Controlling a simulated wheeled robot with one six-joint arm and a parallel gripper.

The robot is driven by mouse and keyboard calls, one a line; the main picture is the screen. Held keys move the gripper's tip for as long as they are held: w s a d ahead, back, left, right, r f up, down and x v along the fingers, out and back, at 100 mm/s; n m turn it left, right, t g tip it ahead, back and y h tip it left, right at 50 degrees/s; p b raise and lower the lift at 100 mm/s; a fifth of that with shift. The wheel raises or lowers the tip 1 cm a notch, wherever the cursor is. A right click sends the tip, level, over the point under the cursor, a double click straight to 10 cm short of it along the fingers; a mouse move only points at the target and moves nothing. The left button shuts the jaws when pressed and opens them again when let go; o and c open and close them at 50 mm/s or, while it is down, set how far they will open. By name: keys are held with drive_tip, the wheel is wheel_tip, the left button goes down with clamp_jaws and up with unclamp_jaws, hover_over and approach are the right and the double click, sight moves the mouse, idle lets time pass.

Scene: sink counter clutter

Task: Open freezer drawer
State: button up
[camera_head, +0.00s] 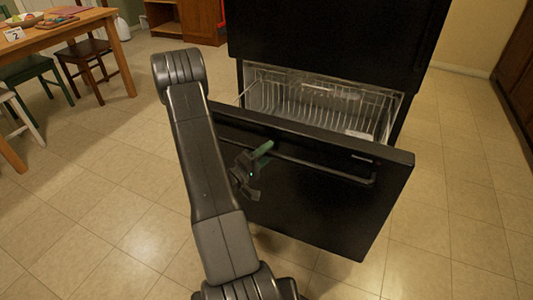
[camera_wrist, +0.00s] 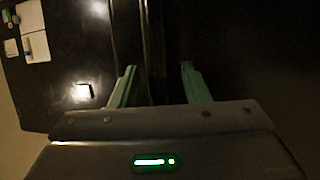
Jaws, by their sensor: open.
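The black freezer drawer (camera_head: 315,195) is pulled out from the lower part of the black fridge (camera_head: 335,40). A wire basket (camera_head: 320,105) shows inside behind its front panel. A bar handle (camera_head: 310,165) runs across the upper part of the panel. My gripper (camera_head: 262,150) is at the left part of the handle, with one green finger showing there. In the wrist view my gripper (camera_wrist: 157,82) has its two green fingers spread apart, with a dark vertical bar, apparently the handle (camera_wrist: 154,45), between them. Whether the fingers touch it I cannot tell.
A wooden table (camera_head: 60,38) with chairs (camera_head: 85,55) stands at the upper left. A wooden cabinet (camera_head: 190,18) is at the back. Dark cabinets (camera_head: 515,70) line the right edge. Tiled floor (camera_head: 110,200) is clear left and right of the drawer.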

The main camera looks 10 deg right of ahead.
drive_tip(key=shift+a, duration=0.1)
drive_tip(key=p+v, duration=0.2)
drive_tip(key=v, duration=1.1)
drive_tip(key=shift+s+a, duration=0.2)
drive_tip(key=shift+s, duration=0.05)
drive_tip(key=shift+f, duration=0.1)
drive_tip(key=b+x, duration=0.2)
drive_tip(key=x, duration=1.2)
drive_tip(key=shift+w, duration=0.1)
